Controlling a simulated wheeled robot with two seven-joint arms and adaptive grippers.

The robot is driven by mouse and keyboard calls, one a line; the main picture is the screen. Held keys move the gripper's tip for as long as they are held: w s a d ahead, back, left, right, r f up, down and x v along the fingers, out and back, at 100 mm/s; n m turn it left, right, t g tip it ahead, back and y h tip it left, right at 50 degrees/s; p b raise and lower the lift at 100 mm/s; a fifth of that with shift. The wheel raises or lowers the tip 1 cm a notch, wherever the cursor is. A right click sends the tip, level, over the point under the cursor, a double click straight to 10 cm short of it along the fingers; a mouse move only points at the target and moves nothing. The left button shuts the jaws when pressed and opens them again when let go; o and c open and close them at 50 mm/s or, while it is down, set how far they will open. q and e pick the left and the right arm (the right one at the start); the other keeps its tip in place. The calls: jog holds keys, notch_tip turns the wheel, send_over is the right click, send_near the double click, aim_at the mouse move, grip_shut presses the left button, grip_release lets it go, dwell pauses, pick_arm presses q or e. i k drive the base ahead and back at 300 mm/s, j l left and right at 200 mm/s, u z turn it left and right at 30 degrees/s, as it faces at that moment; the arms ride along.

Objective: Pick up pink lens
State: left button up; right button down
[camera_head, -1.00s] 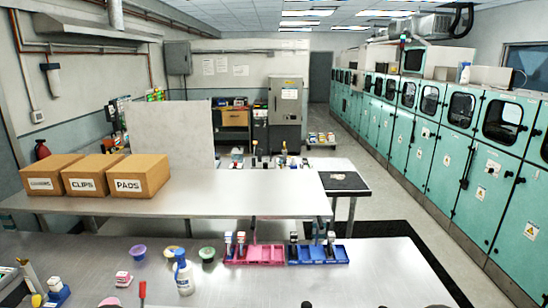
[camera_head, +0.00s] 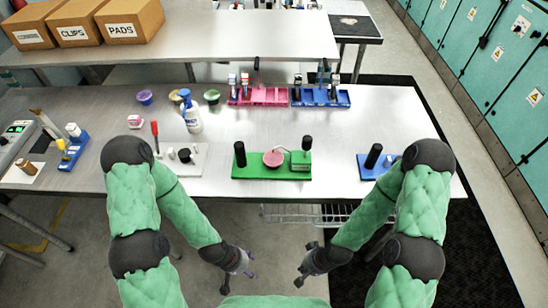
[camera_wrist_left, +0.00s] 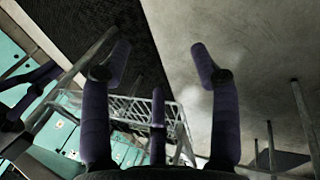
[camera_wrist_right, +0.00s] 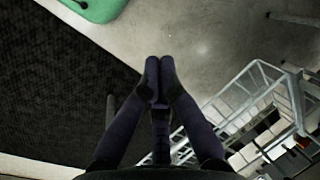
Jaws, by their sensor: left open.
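A round pink disc, which looks like the pink lens (camera_head: 273,159), sits on a green fixture (camera_head: 260,171) near the table's front edge, between two black posts. My left gripper (camera_head: 247,270) hangs below and in front of the table edge. Its fingers are spread and empty in the left wrist view (camera_wrist_left: 160,66). My right gripper (camera_head: 303,276) also hangs low in front of the table, to the right of the left one. In the right wrist view its fingertips (camera_wrist_right: 159,72) meet with nothing visible between them. Both grippers are well away from the disc.
A blue fixture (camera_head: 365,172) stands right of the green one, partly behind my right arm. A white spray bottle (camera_head: 192,117), small bowls and a white fixture (camera_head: 180,166) are to the left. Pink (camera_head: 265,97) and blue (camera_head: 322,98) racks stand behind. A wire shelf (camera_head: 300,214) hangs below the table.

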aim_at(272, 160)
jog(key=i+l, duration=0.1)
jog(key=l, duration=0.5)
jog(key=l+u, duration=0.2)
jog(key=u, duration=0.2)
jog(key=l+u, duration=0.2)
jog(key=u, duration=0.15)
jog(key=l+u, duration=0.2)
jog(key=u, duration=0.7)
jog(key=k, duration=0.05)
